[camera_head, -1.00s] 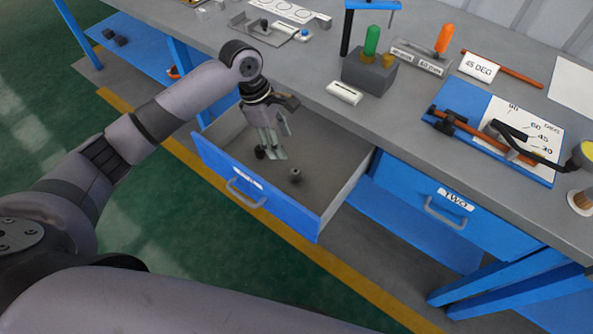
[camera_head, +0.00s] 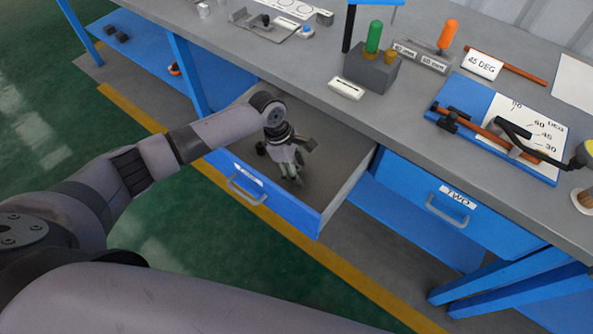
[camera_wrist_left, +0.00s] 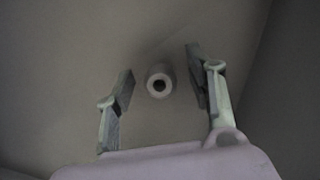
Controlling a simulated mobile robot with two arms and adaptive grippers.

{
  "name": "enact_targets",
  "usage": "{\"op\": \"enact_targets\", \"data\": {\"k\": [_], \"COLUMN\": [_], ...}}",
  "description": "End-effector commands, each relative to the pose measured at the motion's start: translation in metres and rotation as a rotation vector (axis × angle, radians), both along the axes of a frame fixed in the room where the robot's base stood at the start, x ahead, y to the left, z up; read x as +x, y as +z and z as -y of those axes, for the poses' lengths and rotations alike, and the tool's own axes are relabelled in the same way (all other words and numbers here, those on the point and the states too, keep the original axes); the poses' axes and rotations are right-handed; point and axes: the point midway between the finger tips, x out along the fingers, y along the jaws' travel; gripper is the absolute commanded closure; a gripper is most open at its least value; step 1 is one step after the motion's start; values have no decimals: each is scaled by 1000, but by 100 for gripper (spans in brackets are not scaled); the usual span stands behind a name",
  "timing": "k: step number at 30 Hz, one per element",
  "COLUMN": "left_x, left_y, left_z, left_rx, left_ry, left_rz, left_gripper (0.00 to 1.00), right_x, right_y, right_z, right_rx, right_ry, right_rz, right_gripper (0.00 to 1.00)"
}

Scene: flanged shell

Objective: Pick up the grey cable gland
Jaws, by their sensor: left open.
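The grey cable gland (camera_wrist_left: 160,82) shows in the left wrist view as a small round piece with a dark hole, on the drawer floor. My left gripper (camera_wrist_left: 160,84) is open, with one finger on each side of the gland in the picture and a gap on both sides. How far the fingertips are above it is hard to tell. In the head view my left gripper (camera_head: 294,177) reaches down into the open drawer (camera_head: 330,150) and hides the gland. My right gripper is not in view.
The drawer's blue front (camera_head: 285,205) and side walls surround the gripper. The grey workbench (camera_head: 400,110) with a green-handled tool in a block (camera_head: 372,65) lies behind. A shut drawer marked TWO (camera_head: 435,195) is to the right.

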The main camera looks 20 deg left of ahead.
Motion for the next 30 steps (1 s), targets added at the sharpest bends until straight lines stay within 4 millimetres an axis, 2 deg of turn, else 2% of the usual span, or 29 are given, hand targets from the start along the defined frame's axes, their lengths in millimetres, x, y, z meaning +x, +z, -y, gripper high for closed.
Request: {"op": "enact_targets", "data": {"k": [6,27,30], "left_x": [0,0,0], "left_y": [0,0,0], "left_z": [0,0,0], "left_rx": [0,0,0], "left_ry": [-1,-1,-1], "left_rz": [1,1,1], "left_gripper": [52,98,98], "right_x": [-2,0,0], "right_y": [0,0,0], "right_z": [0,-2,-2], "right_rx": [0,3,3], "right_ry": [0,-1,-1], "right_rz": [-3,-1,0], "right_gripper": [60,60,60]}}
